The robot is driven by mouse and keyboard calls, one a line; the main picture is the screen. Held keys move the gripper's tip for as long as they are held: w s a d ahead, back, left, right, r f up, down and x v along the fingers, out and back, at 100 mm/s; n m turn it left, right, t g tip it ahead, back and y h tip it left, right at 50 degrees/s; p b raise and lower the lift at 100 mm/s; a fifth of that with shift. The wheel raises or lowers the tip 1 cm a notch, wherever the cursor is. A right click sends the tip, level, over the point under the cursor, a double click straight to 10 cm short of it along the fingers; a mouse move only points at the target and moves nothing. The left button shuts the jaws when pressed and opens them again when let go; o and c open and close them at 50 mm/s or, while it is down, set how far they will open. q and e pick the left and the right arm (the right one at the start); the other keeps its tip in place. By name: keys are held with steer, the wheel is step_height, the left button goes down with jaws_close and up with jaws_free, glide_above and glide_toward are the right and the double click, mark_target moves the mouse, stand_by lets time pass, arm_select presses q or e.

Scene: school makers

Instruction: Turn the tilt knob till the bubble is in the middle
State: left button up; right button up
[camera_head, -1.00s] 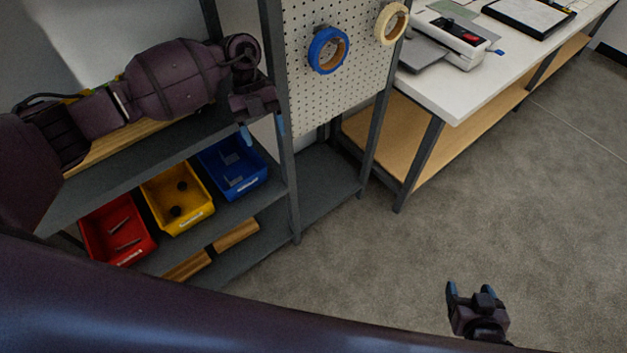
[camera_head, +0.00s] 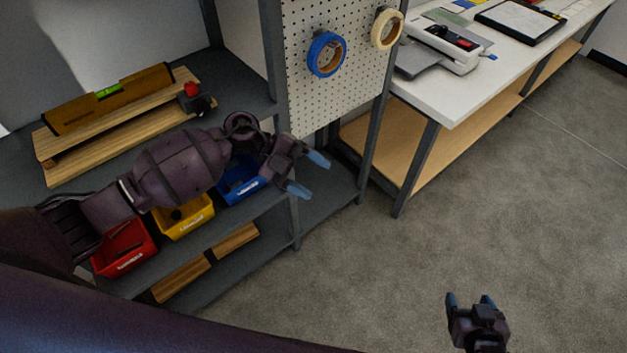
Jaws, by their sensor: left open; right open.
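The tilt knob (camera_head: 191,89) is a small red knob on a dark block at the right end of a wooden board (camera_head: 70,166) on the upper shelf. A yellow-brown spirit level (camera_head: 70,117) lies along the back of the board. Its green vial (camera_head: 109,90) shows near its middle; the bubble is too small to place. My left gripper (camera_head: 307,174) is open and empty, in front of the shelf post, right of and below the knob, apart from it. My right gripper (camera_head: 471,299) is open and empty over the floor at bottom right.
Red (camera_head: 126,262), yellow (camera_head: 190,226) and blue (camera_head: 242,192) bins sit on the shelf below, partly behind my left arm. A pegboard (camera_head: 352,82) with blue tape (camera_head: 326,54) and cream tape (camera_head: 387,28) stands right of the knob. A white-topped table (camera_head: 450,98) is further right.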

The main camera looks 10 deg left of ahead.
arm_select(q)
steer(key=shift+s+d+r+n+t+h, duration=0.25)
steer(key=shift+s+d+t+h, duration=0.2)
steer(key=shift+h, duration=0.25)
